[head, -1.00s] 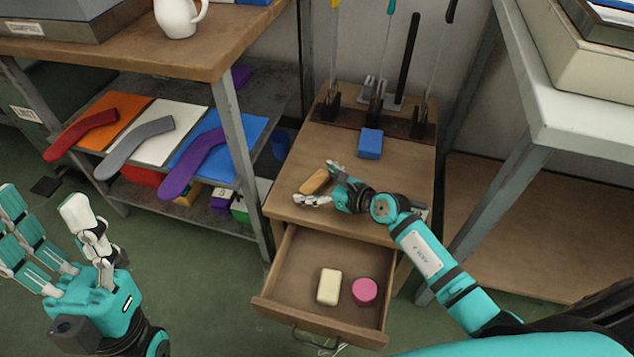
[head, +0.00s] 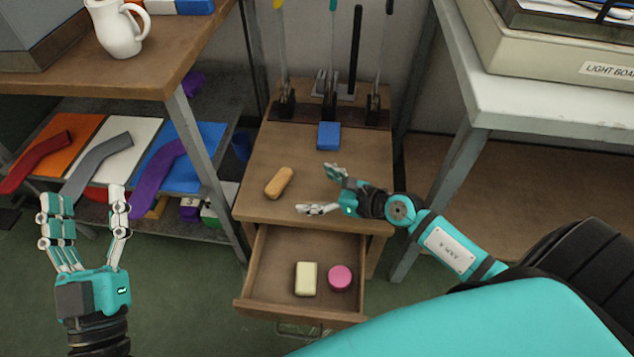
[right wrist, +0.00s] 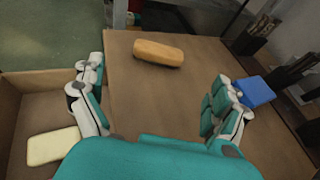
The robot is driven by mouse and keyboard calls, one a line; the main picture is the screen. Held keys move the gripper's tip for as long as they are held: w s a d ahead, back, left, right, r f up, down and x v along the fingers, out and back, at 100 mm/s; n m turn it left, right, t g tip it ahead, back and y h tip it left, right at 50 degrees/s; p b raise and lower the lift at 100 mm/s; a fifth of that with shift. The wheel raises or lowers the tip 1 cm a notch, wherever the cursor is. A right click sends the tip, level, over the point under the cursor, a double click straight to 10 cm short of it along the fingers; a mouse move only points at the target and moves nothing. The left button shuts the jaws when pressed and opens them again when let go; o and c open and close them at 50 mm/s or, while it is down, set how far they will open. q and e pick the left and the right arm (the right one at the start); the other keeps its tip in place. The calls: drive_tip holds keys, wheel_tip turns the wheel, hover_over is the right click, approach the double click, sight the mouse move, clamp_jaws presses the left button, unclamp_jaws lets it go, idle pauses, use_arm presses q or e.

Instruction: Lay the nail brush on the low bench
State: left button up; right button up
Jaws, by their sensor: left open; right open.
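The nail brush, an oblong tan-brown piece (head: 279,182), lies on the brown top of the low drawer unit (head: 258,207), which I take for the low bench. It also shows in the right wrist view (right wrist: 159,53), lying flat beyond the fingers. My right gripper (head: 317,190) is open and empty, low over the top. Its fingers point toward the brush, with a small gap between. My left gripper (head: 85,195) is open and empty, fingers up, in front of the shelf at the left.
The open drawer (head: 272,285) holds a cream block (head: 306,279) and a pink round piece (head: 340,277). A blue block (head: 328,135) sits farther back, before a rack of upright tools (head: 330,112). A white jug (head: 118,30) stands on the left table.

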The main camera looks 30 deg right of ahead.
drive_tip(key=s+a+r+m+t+y, duration=0.2)
drive_tip(key=a+r+m, duration=0.3)
drive_tip(key=r+m, duration=0.2)
drive_tip(key=s+a+r+m+t+y, duration=0.25)
drive_tip(key=a+r+m, duration=0.25)
drive_tip(key=r+m, duration=0.25)
drive_tip(key=s+r+m+t+h, duration=0.1)
drive_tip(key=r+m, duration=0.5)
drive_tip(key=m, duration=0.6)
drive_tip(key=s+r+m+t+h, duration=0.2)
drive_tip(key=r+m+t+h, duration=0.2)
drive_tip(key=m, duration=0.9)
wheel_tip(320, 180, up, 4)
drive_tip(key=shift+s+d+f+t+h, duration=0.2)
drive_tip(key=shift+t+h, duration=0.15)
drive_tip(key=shift+t, duration=0.2)
